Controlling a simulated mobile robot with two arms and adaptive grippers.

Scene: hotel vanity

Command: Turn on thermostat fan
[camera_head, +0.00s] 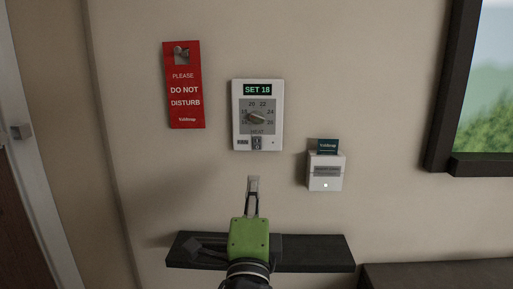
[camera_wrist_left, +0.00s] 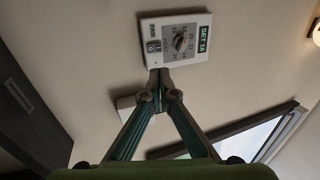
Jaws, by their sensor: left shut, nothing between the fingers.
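The white thermostat (camera_head: 237,125) is fixed to the wall. It has a dark display reading SET 18, a round dial (camera_head: 256,117) in the middle and a small fan switch (camera_head: 256,143) at its lower edge, next to a FAN label. My left gripper (camera_head: 253,180) is shut and empty, pointing up just below the thermostat in the head view. In the left wrist view the thermostat (camera_wrist_left: 198,68) appears turned sideways, and the shut fingertips (camera_wrist_left: 160,72) are close to its lower edge by the fan switch (camera_wrist_left: 153,46). I cannot tell whether they touch. My right gripper is not in view.
A red do-not-disturb hanger (camera_head: 184,110) hangs left of the thermostat. A white card holder (camera_head: 325,182) with a dark card sits at lower right. A dark shelf (camera_head: 330,252) is below, under my left gripper. A dark-framed window or picture (camera_head: 437,150) is at right.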

